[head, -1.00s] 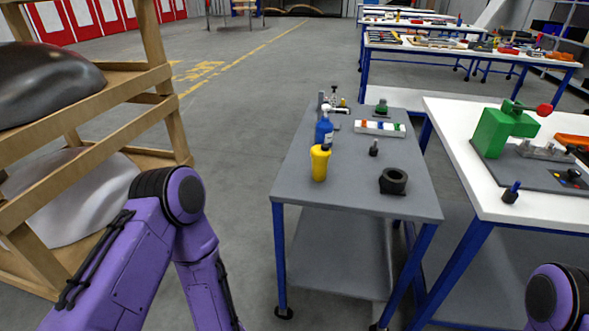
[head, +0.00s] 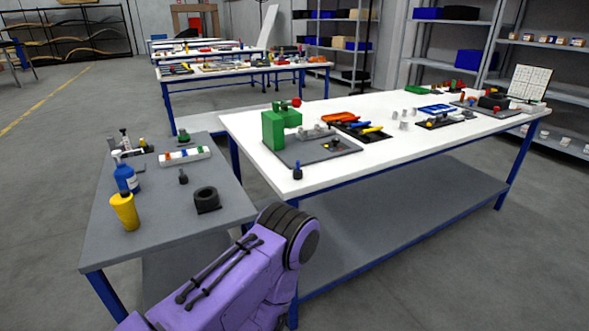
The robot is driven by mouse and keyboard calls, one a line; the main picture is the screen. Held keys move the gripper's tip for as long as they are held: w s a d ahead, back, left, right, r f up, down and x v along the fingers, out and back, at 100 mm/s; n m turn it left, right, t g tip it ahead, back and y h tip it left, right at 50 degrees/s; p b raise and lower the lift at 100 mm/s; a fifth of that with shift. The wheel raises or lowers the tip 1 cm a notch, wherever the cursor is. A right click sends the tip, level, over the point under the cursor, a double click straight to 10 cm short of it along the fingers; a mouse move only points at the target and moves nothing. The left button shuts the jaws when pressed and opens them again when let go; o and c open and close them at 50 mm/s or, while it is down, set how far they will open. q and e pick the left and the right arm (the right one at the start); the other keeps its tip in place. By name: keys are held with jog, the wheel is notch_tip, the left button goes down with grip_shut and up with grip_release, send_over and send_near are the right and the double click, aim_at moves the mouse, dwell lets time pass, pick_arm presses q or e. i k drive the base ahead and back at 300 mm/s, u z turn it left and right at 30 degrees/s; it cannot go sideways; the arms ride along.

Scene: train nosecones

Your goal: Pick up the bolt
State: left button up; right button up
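I cannot pick out the bolt with certainty at this size. A small dark upright piece (head: 183,177) stands on the grey table (head: 165,217), behind a black ring (head: 207,199). Another small dark piece with a blue top (head: 297,170) stands near the front left corner of the white table (head: 250,153). Small pale cylinders (head: 404,125) stand farther back on the white table. A purple arm of mine rises from the bottom centre, in front of the gap between the tables. Neither gripper is in view.
A yellow bottle (head: 125,211) and a blue spray bottle (head: 125,174) stand at the grey table's left side. A green press (head: 280,126), an orange tray (head: 340,117) and a blue tray (head: 437,109) are on the white table. Shelves (head: 550,45) line the back right. Floor is clear at left.

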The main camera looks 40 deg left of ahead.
aim_at(183, 178)
jog(key=z, duration=1.2)
jog(key=k, duration=1.45)
jog(key=u, duration=1.65)
